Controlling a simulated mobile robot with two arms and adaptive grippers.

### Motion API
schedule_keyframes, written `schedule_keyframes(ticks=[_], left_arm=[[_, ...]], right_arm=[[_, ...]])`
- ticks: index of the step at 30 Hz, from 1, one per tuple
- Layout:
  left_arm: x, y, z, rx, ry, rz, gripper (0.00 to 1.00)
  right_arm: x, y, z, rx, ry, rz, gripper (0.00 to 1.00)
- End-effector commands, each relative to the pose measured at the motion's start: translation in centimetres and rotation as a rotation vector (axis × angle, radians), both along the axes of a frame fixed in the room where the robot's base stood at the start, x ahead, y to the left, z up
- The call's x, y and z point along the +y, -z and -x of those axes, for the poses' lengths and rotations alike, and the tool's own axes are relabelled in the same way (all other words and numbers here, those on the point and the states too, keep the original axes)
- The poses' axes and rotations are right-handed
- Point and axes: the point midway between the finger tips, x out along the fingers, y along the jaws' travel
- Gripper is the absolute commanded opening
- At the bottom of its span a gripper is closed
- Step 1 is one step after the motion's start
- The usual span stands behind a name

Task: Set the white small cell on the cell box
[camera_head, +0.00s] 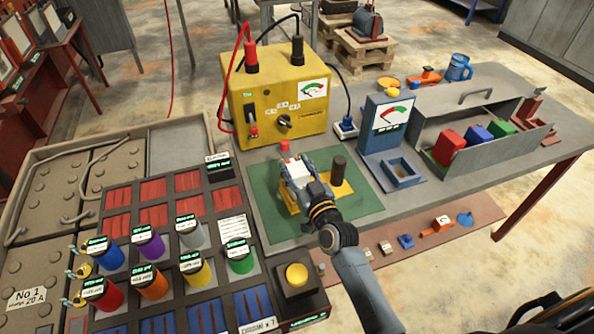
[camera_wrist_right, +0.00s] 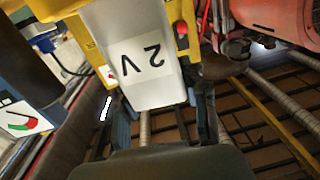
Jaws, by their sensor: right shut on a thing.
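The white small cell (camera_head: 297,172) is between the fingers of my right gripper (camera_head: 303,188), over the yellow stand (camera_head: 340,190) on the green mat (camera_head: 262,204). In the right wrist view the cell (camera_wrist_right: 143,58) is a white block marked 2 V, and my right gripper (camera_wrist_right: 163,115) is shut on it. The stand has a red knob and a dark post. I cannot tell whether the cell touches the stand. No label names a cell box; a long grey open box (camera_head: 452,152) with red, blue and green blocks stands at the right. My left gripper is not in view.
A yellow meter box (camera_head: 262,115) with cables stands behind the mat. A blue meter stand (camera_head: 380,145) with a square socket is right of it. A panel with coloured cylinders (camera_head: 150,245) lies left. The bench between mat and blue stand is narrow.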

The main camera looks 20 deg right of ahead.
Motion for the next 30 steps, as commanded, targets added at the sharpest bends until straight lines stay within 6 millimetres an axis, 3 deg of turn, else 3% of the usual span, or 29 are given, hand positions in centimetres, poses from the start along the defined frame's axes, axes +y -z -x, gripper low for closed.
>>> schedule_keyframes(ticks=[4, 17, 18, 20, 30], left_arm=[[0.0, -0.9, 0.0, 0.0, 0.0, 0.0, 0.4], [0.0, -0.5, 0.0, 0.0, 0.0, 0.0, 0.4], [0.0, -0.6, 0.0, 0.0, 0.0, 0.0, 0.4], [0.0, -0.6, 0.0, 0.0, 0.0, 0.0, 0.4], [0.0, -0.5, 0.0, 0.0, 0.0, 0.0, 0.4]], right_arm=[[-0.2, 0.8, 0.0, -0.004, 0.002, 0.004, 0.0], [-0.2, 1.5, 0.0, -0.005, 0.003, 0.001, 0.0], [-0.1, 1.7, 0.1, 0.002, 0.001, 0.001, 0.52], [-0.1, 1.7, 0.1, 0.002, 0.001, 0.001, 0.64], [-0.1, 1.8, 0.1, 0.002, 0.001, 0.001, 0.66]])
